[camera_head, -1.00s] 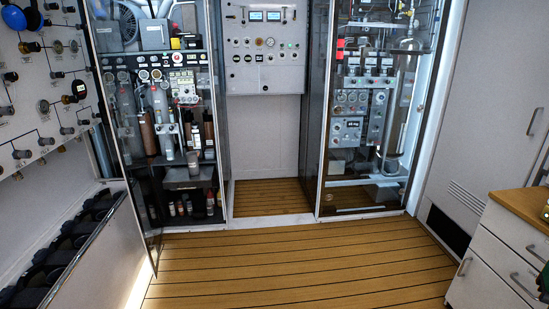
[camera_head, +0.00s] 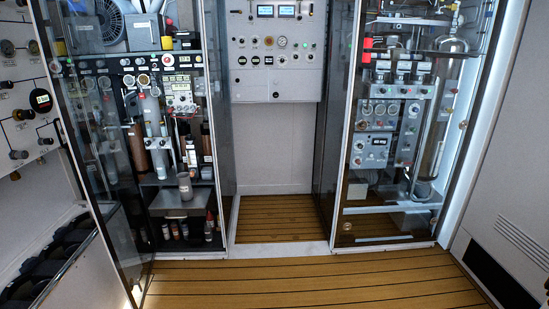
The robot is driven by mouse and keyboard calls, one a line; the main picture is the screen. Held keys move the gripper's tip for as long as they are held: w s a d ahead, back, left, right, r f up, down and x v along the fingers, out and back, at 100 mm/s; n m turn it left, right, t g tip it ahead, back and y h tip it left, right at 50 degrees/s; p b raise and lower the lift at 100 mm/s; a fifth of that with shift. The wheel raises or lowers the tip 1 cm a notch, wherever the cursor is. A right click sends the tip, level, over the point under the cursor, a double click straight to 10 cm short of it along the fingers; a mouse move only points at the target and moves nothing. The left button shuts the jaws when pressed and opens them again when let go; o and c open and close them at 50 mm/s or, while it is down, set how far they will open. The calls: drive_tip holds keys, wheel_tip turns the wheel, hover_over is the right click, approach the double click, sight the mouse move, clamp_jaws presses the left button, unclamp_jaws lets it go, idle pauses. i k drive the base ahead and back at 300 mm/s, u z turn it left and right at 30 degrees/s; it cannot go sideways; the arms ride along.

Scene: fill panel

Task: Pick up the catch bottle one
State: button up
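The left glass-fronted cabinet (camera_head: 221,160) holds several bottle-like things. A grey cup-shaped vessel (camera_head: 184,186) stands upright on a grey ledge (camera_head: 181,201) low inside it. A brown bottle (camera_head: 138,150) stands to its left and a dark bottle (camera_head: 206,150) to its right. Several small bottles (camera_head: 184,231) stand on the cabinet floor. No label is readable, so I cannot tell which is catch bottle one. My gripper is not in view.
A glass door (camera_head: 100,170) stands open at the left cabinet's left side. A control panel (camera_head: 275,70) hangs in the middle recess. The right glass cabinet (camera_head: 385,240) holds instruments. The plank floor (camera_head: 310,280) in front is clear. A valve panel (camera_head: 25,90) lines the left wall.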

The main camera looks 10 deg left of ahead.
sight(160, 167)
drive_tip(key=u, duration=0.15)
drive_tip(key=i, duration=1.15)
drive_tip(key=u, duration=0.45)
drive_tip(key=i, duration=1.15)
drive_tip(key=u, duration=0.85)
drive_tip(key=i, duration=1.65)
drive_tip(key=u, duration=0.4)
